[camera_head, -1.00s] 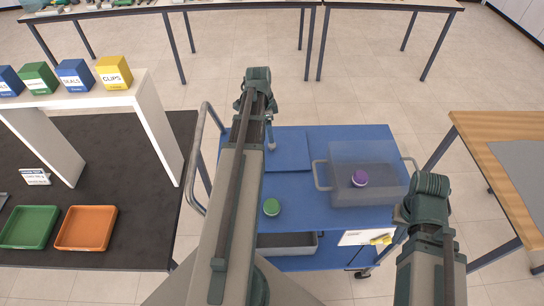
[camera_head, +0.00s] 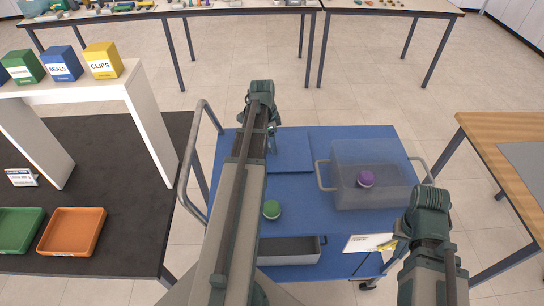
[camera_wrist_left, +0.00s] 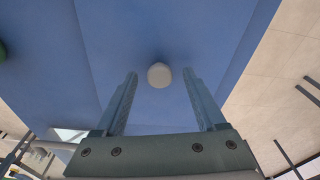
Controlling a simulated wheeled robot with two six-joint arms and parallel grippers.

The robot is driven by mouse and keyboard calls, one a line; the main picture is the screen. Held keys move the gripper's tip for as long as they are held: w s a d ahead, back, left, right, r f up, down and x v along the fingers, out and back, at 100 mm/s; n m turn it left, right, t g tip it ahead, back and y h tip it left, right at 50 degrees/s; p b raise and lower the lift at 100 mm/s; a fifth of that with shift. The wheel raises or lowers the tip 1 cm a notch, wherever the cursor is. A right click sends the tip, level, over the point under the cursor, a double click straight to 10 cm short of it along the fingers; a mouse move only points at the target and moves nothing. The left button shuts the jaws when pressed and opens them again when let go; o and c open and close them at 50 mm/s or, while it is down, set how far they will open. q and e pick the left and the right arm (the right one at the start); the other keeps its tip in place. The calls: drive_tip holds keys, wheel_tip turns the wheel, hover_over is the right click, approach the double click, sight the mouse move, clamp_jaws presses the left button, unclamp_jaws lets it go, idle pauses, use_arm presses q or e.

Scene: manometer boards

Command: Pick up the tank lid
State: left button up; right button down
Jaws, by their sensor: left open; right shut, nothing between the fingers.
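The tank lid (camera_head: 290,150) is a flat blue panel lying on the blue cart, left of the clear tank (camera_head: 385,195). In the left wrist view a round pale knob (camera_wrist_left: 159,75) stands out against the blue lid. My left gripper (camera_head: 271,143) is over the lid's left part in the head view. In the left wrist view its open fingers (camera_wrist_left: 160,95) are on either side of the knob, with gaps to it. My right gripper (camera_head: 408,222) is shut and empty near the cart's front right; its fingertips are mostly hidden.
A purple-topped jar (camera_head: 366,178) shows through the tank's wall. A green-topped jar (camera_head: 271,209) is on the cart near my left arm. The cart's rail (camera_head: 200,150) and a dark table with a white shelf (camera_head: 150,125) are to the left. A wooden table (camera_head: 500,135) is right.

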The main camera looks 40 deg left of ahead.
use_arm(q)
clamp_jaws()
idle(0.4)
idle(1.0)
